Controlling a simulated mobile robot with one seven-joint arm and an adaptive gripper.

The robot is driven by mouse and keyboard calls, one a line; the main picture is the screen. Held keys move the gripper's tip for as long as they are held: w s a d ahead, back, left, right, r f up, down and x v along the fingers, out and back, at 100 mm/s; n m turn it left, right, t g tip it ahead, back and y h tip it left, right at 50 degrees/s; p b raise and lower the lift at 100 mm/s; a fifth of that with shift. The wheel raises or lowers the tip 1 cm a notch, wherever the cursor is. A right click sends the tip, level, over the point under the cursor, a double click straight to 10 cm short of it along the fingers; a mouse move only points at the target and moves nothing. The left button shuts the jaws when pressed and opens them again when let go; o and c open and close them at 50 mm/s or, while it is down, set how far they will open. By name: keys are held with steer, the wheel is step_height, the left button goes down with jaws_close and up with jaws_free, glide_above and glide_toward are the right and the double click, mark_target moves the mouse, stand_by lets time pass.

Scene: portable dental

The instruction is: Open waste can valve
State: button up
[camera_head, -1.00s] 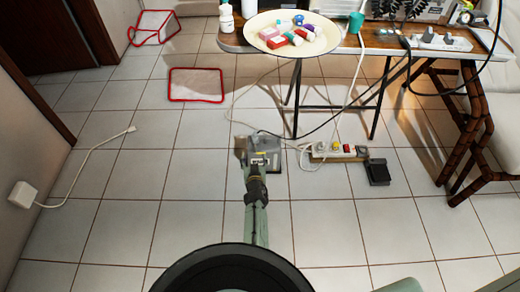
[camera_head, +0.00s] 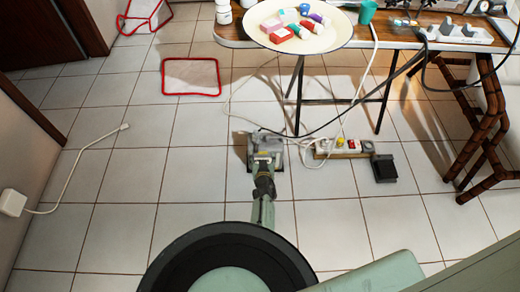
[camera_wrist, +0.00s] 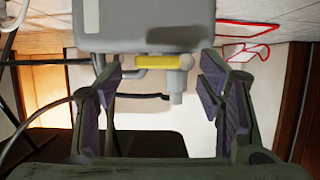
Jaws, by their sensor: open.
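The waste can (camera_wrist: 185,20) is a grey box at the top of the wrist view. Its valve has a yellow handle (camera_wrist: 158,63) lying crosswise, with a grey fitting (camera_wrist: 176,85) at its right end. My gripper (camera_wrist: 160,78) is open, one finger on each side of the yellow handle, with gaps between. I cannot tell the depth between fingertips and handle. In the head view the grey waste can (camera_head: 267,143) stands on the tiled floor, and my arm reaches down to it. The valve is too small to make out there.
A table with a round tray (camera_head: 300,43) stands behind the can. A power strip (camera_head: 342,148), a black pedal (camera_head: 384,168) and cables lie to the can's right. A red-edged mat (camera_head: 191,76) lies farther back. Open floor (camera_head: 130,185) is to the left.

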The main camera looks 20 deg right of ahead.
steer(key=shift+w+d+f, duration=0.1)
steer(key=shift+w+f, duration=0.05)
steer(key=shift+w, duration=0.15)
steer(key=shift+c, duration=0.4)
steer(key=shift+d, duration=0.15)
steer(key=c, duration=0.9)
